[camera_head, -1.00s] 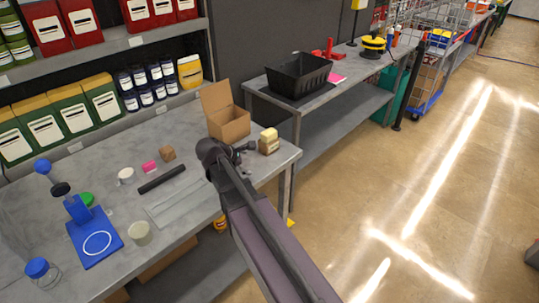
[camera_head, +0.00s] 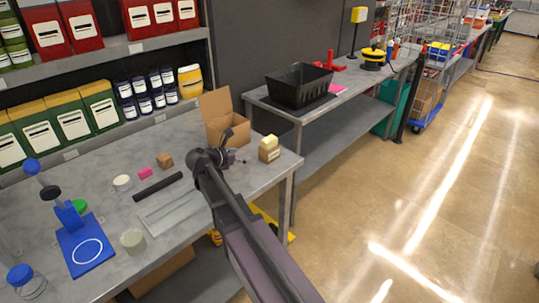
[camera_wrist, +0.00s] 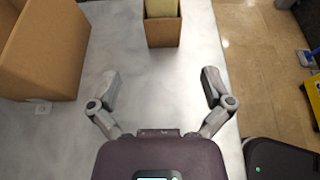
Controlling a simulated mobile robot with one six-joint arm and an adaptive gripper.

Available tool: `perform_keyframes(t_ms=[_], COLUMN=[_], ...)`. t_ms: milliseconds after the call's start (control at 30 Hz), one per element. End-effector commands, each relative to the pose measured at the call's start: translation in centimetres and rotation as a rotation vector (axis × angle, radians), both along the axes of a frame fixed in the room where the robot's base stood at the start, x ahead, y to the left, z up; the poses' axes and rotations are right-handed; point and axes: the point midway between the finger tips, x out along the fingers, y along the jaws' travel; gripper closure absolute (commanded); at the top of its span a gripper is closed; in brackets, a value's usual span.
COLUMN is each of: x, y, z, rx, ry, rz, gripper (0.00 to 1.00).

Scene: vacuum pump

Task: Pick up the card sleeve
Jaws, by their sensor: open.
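The card sleeve (camera_head: 268,155) is a small brown cardboard sleeve around a cream block (camera_head: 268,142) that stands out of its top. It stands upright near the right end of the grey workbench. In the wrist view the sleeve (camera_wrist: 163,36) is at the top centre, with the cream block (camera_wrist: 161,8) in it cut off by the picture edge. My gripper (camera_wrist: 160,79) is open and empty. Its two fingers point towards the sleeve, spread to either side of its line, with a gap of bare bench between. In the head view my gripper (camera_head: 236,147) is just left of the sleeve.
An open cardboard box (camera_head: 222,127) stands close behind my gripper; it fills the upper left of the wrist view (camera_wrist: 50,60). A black rod (camera_head: 158,187) and a blue stand (camera_head: 83,250) lie farther left. A black bin (camera_head: 298,88) is on the neighbouring bench.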

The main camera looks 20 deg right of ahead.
Motion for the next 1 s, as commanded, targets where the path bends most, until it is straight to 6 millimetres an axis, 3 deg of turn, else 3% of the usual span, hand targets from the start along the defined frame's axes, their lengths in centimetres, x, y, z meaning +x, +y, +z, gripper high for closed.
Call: perform_keyframes(t_ms=[167,600,1000], x=[0.5,2.4,2.6], y=[-1.2,-6.6,-7.4], z=[-0.7,-3.1,-3.2], rx=[0.001,0.001,0.001], ry=[0.0,-0.001,-0.001], rz=[-0.002,-0.003,-0.002], gripper=[0.0,0.0,0.0])
